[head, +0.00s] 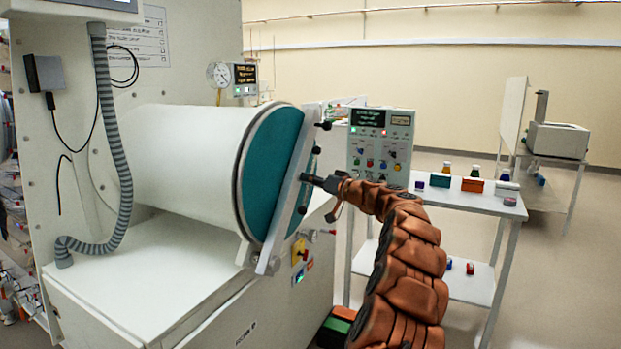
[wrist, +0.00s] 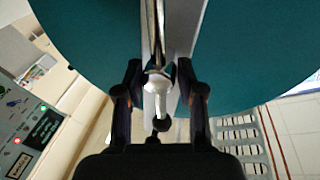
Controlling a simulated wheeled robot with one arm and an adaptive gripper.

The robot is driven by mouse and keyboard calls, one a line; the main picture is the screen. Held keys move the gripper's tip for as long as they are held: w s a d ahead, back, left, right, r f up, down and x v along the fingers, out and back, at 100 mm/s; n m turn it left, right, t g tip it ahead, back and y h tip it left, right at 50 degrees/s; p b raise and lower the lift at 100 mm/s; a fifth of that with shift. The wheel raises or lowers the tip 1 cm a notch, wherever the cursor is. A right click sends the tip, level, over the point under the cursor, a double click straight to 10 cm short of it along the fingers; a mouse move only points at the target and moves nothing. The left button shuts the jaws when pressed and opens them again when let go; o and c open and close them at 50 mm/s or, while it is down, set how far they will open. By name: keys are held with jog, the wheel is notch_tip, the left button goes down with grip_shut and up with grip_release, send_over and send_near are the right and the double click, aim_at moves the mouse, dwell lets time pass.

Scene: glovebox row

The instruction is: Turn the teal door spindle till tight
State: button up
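The teal door (head: 272,170) closes the end of a white cylindrical chamber, with a pale bar (head: 292,178) across its face. In the wrist view the teal door (wrist: 95,40) fills the top. The spindle (wrist: 158,85) is a pale hub with a metal rod running up the picture and a dark ball knob (wrist: 160,125) below. My gripper (wrist: 159,72) has one dark finger on each side of the hub, with gaps showing, so it looks open around the spindle. In the head view my gripper (head: 322,184) is at the door's middle; the spindle is mostly hidden there.
A white cart (head: 470,200) with small boxes and bottles stands right of my arm. A control panel (head: 381,140) stands behind the door. A ribbed grey hose (head: 112,130) hangs left of the chamber. Open floor lies further right.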

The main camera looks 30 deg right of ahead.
jog(key=shift+w+a, duration=0.1)
jog(key=shift+w, duration=0.45)
grip_shut()
dwell(0.5)
